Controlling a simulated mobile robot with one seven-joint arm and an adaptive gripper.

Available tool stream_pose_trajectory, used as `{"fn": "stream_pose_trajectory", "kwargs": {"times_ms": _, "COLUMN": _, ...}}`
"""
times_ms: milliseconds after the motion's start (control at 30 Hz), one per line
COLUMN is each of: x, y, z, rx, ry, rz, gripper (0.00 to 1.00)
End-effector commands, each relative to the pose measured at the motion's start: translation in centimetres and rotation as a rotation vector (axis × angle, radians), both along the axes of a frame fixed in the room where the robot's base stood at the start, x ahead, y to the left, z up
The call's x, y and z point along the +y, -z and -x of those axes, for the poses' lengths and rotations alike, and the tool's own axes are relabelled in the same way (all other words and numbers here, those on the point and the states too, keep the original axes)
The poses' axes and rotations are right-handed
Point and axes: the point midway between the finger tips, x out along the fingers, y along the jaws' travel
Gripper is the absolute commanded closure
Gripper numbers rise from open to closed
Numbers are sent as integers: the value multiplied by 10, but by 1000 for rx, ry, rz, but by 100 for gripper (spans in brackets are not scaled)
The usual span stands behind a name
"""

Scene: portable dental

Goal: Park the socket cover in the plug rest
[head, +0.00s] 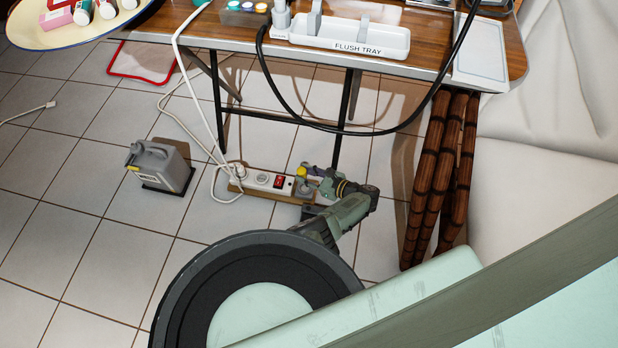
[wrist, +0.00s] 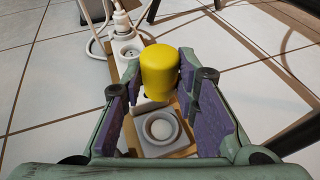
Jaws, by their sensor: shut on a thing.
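The yellow socket cover (wrist: 160,72) is held between the fingertips of my gripper (wrist: 161,84), which is shut on it. The cover also shows as a small yellow spot in the head view (head: 302,170). A grey block with a round cup (wrist: 158,132), apparently the plug rest, sits on the wooden board, nearer than the cover in the wrist view. A pale round shape shows inside its cup. The power strip (head: 262,180) lies on the floor with a plug at its left end. A bare round socket (wrist: 130,52) shows just beyond the cover.
White cables (head: 219,172) run from the strip up to the table. A grey jug (head: 158,164) stands on the floor to the left. Table legs (head: 347,112) and dark wooden legs (head: 424,180) stand close by. A black hose (head: 300,118) hangs below the table. The tiled floor at left is mostly clear.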

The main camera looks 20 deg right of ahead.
Motion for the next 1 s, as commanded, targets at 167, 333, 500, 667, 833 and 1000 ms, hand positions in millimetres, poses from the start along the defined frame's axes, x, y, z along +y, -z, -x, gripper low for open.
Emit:
{"fn": "stream_pose_trajectory", "kwargs": {"times_ms": 167, "x": -6, "y": 6, "z": 9, "rx": -32, "ry": 57, "rz": -20, "gripper": 95}}
{"fn": "stream_pose_trajectory", "kwargs": {"times_ms": 333, "x": -7, "y": 14, "z": 9, "rx": -34, "ry": 60, "rz": -20, "gripper": 95}}
{"fn": "stream_pose_trajectory", "kwargs": {"times_ms": 500, "x": -7, "y": 31, "z": 9, "rx": -34, "ry": 59, "rz": -19, "gripper": 95}}
{"fn": "stream_pose_trajectory", "kwargs": {"times_ms": 667, "x": -7, "y": 49, "z": 9, "rx": -34, "ry": 58, "rz": -20, "gripper": 95}}
{"fn": "stream_pose_trajectory", "kwargs": {"times_ms": 833, "x": -7, "y": 62, "z": 9, "rx": -34, "ry": 58, "rz": -20, "gripper": 95}}
{"fn": "stream_pose_trajectory", "kwargs": {"times_ms": 1000, "x": -7, "y": 64, "z": 9, "rx": -34, "ry": 58, "rz": -19, "gripper": 95}}
